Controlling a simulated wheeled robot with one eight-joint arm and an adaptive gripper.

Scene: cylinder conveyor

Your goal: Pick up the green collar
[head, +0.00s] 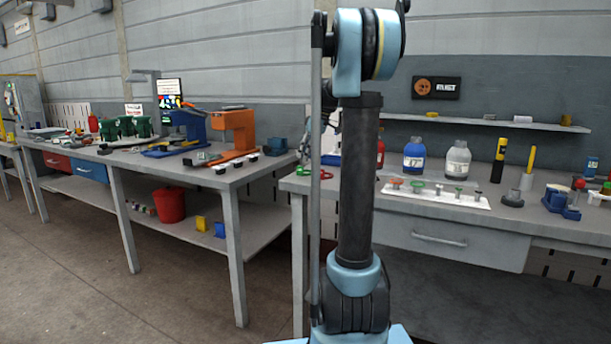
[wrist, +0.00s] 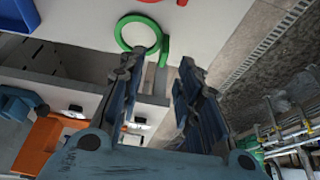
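A green ring with a short straight tab, which looks like the green collar (wrist: 163,50), lies on a pale surface at the top of the wrist view. My gripper (wrist: 158,66) is open, with its two dark fingers apart and nothing seen between them. The left fingertip overlaps the ring's lower edge in the picture; I cannot tell whether they touch. The tab lies above the gap between the fingertips. In the head view my arm hides most of the gripper. Small green and red pieces (head: 326,175) show on the right bench just left of my arm.
A white tray (head: 470,202) of small coloured parts stands on the right bench (head: 400,232), with a blue bottle (head: 414,155) and a clear bottle (head: 457,160) behind. The left bench holds an orange machine (head: 236,130). A red piece (wrist: 19,12) lies beyond the ring.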

